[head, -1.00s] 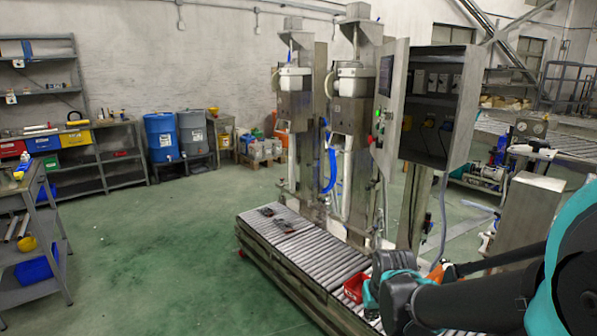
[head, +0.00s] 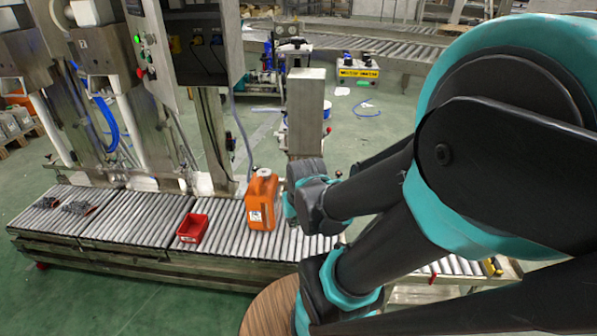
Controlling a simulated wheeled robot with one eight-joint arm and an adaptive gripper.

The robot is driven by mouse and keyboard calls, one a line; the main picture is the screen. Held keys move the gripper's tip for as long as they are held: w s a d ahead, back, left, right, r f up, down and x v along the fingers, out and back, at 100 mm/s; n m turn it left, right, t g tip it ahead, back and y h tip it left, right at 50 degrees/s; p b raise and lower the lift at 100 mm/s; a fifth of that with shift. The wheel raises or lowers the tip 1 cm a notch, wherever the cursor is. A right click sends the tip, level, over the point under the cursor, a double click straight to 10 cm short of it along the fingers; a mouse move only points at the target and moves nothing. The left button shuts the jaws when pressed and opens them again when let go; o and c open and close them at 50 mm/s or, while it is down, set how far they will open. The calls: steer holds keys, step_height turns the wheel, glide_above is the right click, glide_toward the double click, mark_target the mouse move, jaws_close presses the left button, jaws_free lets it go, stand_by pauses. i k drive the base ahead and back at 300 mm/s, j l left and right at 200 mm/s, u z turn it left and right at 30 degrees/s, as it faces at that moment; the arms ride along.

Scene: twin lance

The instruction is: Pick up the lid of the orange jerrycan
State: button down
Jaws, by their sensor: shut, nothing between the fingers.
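The orange jerrycan (head: 262,203) stands upright on the roller conveyor, right of the red bin, with a white label low on its front. A small pale lid (head: 264,172) shows on its top; the fine detail is too small to tell. My black and teal arm reaches in from the right, and one of its joints appears close to the jerrycan's right side in the picture. I cannot tell how far apart they are in depth. My gripper's fingers cannot be made out in the head view.
A red open bin (head: 192,228) sits on the roller conveyor (head: 140,216) left of the jerrycan. Filling machines and a control cabinet (head: 193,45) stand behind. A steel pedestal (head: 305,110) rises beyond the jerrycan. A round wooden top (head: 268,308) is in front.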

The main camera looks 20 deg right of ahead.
mark_target(266, 173)
steer(key=i+j+z, duration=0.2)
steer(key=j, duration=0.2)
steer(key=i+j+z, duration=0.2)
steer(key=j, duration=0.25)
steer(key=j+z, duration=0.2)
steer(key=j, duration=0.2)
steer(key=j+z, duration=0.2)
steer(key=j, duration=0.3)
